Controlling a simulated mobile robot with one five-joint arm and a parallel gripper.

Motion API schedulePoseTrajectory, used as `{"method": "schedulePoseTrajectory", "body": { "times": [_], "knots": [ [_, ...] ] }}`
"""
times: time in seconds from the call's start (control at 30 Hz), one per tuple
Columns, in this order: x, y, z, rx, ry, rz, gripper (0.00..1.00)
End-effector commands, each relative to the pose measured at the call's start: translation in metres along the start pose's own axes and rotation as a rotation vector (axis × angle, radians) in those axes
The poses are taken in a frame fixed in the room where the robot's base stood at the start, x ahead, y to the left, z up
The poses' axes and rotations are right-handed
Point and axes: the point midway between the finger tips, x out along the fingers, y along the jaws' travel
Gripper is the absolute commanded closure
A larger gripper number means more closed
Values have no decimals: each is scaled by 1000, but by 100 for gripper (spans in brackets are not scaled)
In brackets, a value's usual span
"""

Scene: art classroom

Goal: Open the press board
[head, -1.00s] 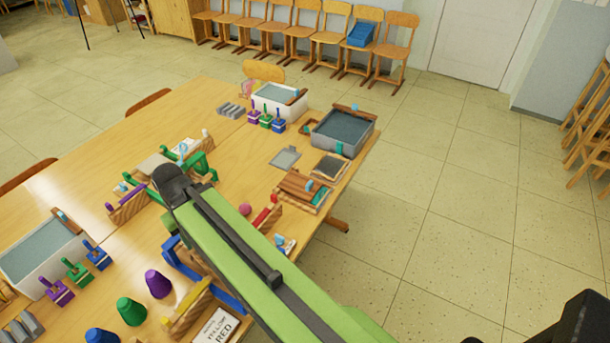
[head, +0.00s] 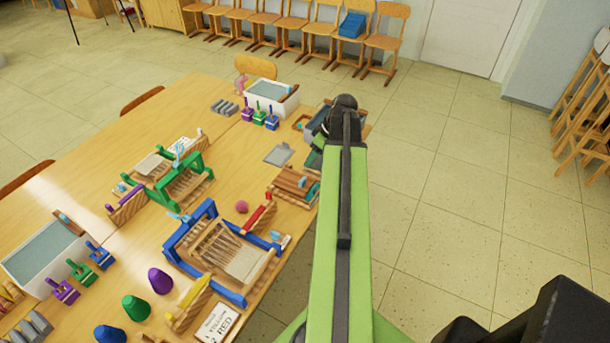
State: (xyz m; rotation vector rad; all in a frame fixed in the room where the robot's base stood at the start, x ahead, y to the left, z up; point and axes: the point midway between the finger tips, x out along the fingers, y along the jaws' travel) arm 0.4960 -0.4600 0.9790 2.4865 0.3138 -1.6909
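What looks like the press board is a low wooden unit of brown boards with a teal piece (head: 295,184), near the right edge of the table (head: 90,152). Its top appears to lie flat. My green arm reaches up the middle of the head view, just right of it. My gripper (head: 338,112) is at the dark far end of the arm, beyond the wooden unit and over the grey tub (head: 361,117) at the table corner. The fingers are hidden or too small to read. The arm hides most of the tub.
A blue loom (head: 236,293) and a green loom (head: 193,160) stand left of the arm. A grey plate (head: 279,154) lies beyond the wooden unit. A white tub (head: 262,106) and small stamp-like tools (head: 260,118) are at the back. The floor right of the table is clear.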

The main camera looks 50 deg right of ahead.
Motion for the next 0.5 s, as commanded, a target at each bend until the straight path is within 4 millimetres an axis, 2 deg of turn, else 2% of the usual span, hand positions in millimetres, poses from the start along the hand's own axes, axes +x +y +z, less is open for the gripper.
{"method": "schedulePoseTrajectory", "body": {
  "times": [0.03, 0.1, 0.27, 0.37, 0.5],
  "knots": [
    [-7, 10, 8, -3, 10, 8, 42],
    [-10, 15, 14, -12, 16, 14, 42],
    [-7, 16, 16, -15, 17, 15, 42],
    [0, 16, 16, -15, 16, 15, 42],
    [21, 16, 17, -14, 16, 14, 42]
  ]
}}
